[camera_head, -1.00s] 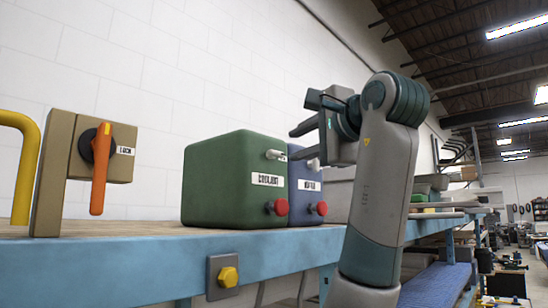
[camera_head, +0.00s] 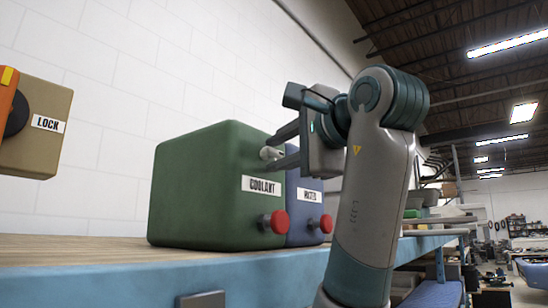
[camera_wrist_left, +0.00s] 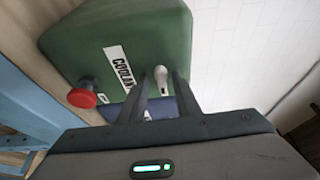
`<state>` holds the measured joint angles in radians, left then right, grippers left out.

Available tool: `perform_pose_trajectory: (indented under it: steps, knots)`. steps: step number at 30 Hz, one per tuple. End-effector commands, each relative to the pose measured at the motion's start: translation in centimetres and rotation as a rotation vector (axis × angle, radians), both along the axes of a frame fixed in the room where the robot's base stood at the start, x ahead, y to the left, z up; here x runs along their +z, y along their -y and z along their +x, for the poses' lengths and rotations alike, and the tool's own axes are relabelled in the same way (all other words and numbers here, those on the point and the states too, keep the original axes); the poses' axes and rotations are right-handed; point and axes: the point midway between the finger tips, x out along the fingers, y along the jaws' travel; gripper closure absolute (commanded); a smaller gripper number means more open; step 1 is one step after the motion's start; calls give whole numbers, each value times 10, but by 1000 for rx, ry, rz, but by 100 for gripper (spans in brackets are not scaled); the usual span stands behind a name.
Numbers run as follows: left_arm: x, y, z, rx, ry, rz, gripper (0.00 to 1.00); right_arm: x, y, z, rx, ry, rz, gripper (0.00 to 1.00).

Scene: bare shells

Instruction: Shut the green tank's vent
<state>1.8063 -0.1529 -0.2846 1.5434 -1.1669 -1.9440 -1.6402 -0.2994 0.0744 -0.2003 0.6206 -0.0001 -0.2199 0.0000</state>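The green tank (camera_head: 205,185), labelled COOLANT, stands on the workbench. A small pale vent handle (camera_head: 271,153) sticks out near the top of its labelled face. My left gripper (camera_head: 285,149) is at that face, its two fingers apart and pointing at the handle. In the left wrist view the handle (camera_wrist_left: 160,77) shows between the fingertips (camera_wrist_left: 160,90), with gaps on both sides. I cannot tell whether the vent is open or shut. The green tank also shows in the left wrist view (camera_wrist_left: 125,35). My right gripper is not in view.
A blue tank (camera_head: 305,190) stands right behind the green one. Red knobs (camera_head: 279,221) stick out low on both tanks. A tan LOCK box (camera_head: 38,145) with an orange handle stands left. The bench top (camera_head: 90,248) between is clear.

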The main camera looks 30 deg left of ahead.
Motion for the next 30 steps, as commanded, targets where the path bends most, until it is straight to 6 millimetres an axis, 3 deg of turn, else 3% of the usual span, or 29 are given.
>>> perform_pose_trajectory:
  steps: [10, 14, 23, 30]
  knots:
    - [0, 1, -1, 0, 1, 0, 70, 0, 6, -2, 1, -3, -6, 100]
    - [0, 1, -1, 0, 1, 0, 100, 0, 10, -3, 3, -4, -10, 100]
    - [0, 1, -1, -1, 12, 0, 100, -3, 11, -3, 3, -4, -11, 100]
    - [-3, 1, -1, -2, 79, -8, 100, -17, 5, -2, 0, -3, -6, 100]
